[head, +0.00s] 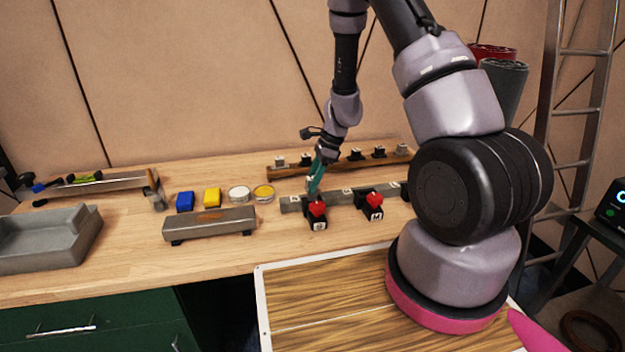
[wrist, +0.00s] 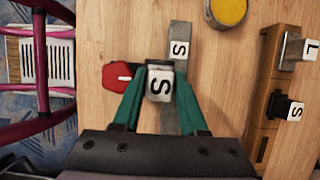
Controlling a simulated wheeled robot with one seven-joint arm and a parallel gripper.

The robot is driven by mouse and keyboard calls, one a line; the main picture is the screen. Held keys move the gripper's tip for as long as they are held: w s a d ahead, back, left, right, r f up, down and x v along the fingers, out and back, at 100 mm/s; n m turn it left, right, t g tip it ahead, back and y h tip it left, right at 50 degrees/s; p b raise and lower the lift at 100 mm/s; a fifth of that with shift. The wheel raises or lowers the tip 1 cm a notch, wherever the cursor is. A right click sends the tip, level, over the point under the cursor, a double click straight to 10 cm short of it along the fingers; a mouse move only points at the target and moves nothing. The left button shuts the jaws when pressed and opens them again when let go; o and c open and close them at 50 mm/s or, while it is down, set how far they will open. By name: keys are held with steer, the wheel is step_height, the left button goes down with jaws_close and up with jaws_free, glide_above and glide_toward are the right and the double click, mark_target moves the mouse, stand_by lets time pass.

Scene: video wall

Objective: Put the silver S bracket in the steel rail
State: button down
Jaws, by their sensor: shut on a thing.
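The silver S bracket (wrist: 160,83) is between the green fingers of my gripper (wrist: 158,76), which is shut on it. Its S label faces the wrist camera. It is over or at the steel rail (wrist: 181,31), close to the rail's own S mark; whether it touches or is seated I cannot tell. In the head view the steel rail (head: 337,200) lies on the bench, and my gripper (head: 314,182) points down at its left end. The fingers mostly hide the bracket there.
A black S clamp with a red top (head: 318,212) and a black M clamp (head: 374,203) stand at the steel rail's front. A wooden rail (head: 345,166) with several brackets lies behind. A grey block (head: 210,224), coloured blocks and round tins are to the left.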

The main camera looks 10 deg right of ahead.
steer(key=shift+f, duration=0.4)
steer(key=shift+f, duration=0.2)
stand_by(0.3)
steer(key=shift+f, duration=0.5)
steer(key=shift+f, duration=0.2)
stand_by(0.3)
steer(key=shift+f, duration=0.6)
steer(key=shift+c, duration=0.2)
jaws_free()
steer(key=shift+s+f, duration=0.1)
steer(key=shift+c, duration=0.3)
